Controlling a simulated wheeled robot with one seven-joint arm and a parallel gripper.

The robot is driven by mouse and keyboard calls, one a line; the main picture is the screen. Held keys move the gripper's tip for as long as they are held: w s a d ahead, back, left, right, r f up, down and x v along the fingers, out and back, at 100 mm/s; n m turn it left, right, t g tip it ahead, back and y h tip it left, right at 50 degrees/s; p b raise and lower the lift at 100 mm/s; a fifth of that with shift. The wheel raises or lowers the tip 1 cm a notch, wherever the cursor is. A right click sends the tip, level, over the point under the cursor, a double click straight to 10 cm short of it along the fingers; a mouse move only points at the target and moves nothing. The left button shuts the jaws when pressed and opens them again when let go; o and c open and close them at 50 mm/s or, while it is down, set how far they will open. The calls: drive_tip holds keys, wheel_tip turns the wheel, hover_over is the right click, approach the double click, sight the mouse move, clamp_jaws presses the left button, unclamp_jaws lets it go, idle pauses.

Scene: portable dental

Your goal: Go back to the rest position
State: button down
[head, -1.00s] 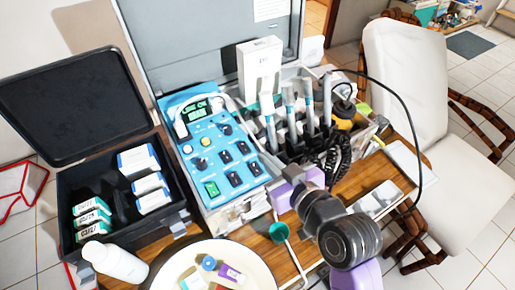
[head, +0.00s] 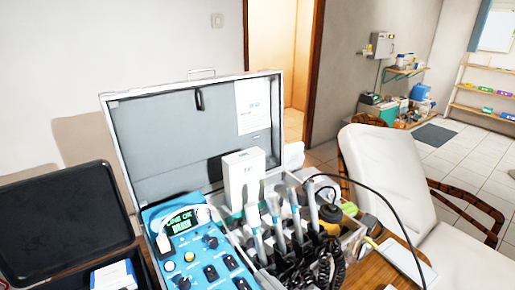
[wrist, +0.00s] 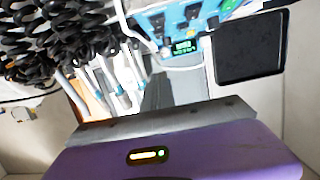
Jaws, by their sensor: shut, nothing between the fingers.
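My gripper (wrist: 157,95) shows only in the wrist view, at the bottom, with its purple body and small lit lights. Its fingers look shut with nothing between them. It is apart from the equipment seen beyond it. In the head view no part of my arm or gripper shows.
The open grey case (head: 190,130) holds a blue control panel (head: 200,262), dental handpieces (head: 273,210) and black coiled cords. A white box (head: 243,175) stands behind the handpieces. A black case lid (head: 60,220) is left, a white chair (head: 390,180) right.

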drive_tip(key=s+d+r+m+t+h, duration=0.2)
drive_tip(key=s+d+m+t+h, duration=0.25)
drive_tip(key=s+d, duration=0.5)
drive_tip(key=s+d+f+h, duration=0.1)
drive_tip(key=s+d, duration=0.2)
drive_tip(key=s, duration=0.4)
drive_tip(key=s+d+f+m+g+h, duration=0.1)
drive_tip(key=s+d+f, duration=0.1)
drive_tip(key=s, duration=0.6)
drive_tip(key=s+d+f+g+h, duration=0.1)
drive_tip(key=s+d+f, duration=0.1)
drive_tip(key=s, duration=0.6)
drive_tip(key=shift+d+m, duration=0.35)
drive_tip(key=shift+d, duration=0.45)
